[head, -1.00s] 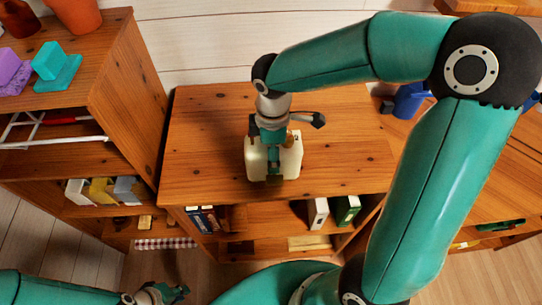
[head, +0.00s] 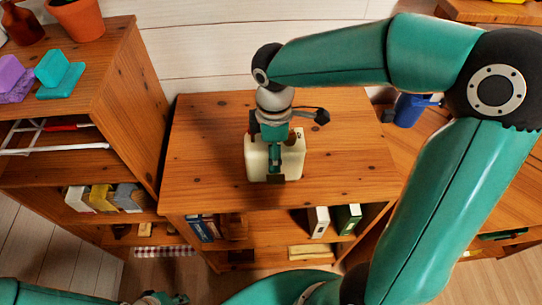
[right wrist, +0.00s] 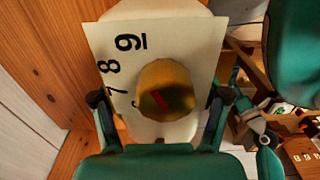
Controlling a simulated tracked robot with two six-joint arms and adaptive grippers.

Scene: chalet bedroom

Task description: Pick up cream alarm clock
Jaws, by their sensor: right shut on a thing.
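The cream alarm clock (head: 293,158) is a boxy pale block at the middle of the wooden cabinet top (head: 210,150) in the head view. My right gripper (head: 275,160) reaches down over it and is shut on it. In the right wrist view the clock's face (right wrist: 122,62) shows black numerals and a brass knob (right wrist: 166,90), with a finger on either side. I cannot tell whether the clock touches the top or hangs just above it. My left gripper (head: 165,298) is partly cut off at the bottom edge; its jaws are unclear.
Books (head: 348,217) stand on the shelf below the cabinet top. A blue object (head: 410,108) stands at right. The top around the clock is clear.

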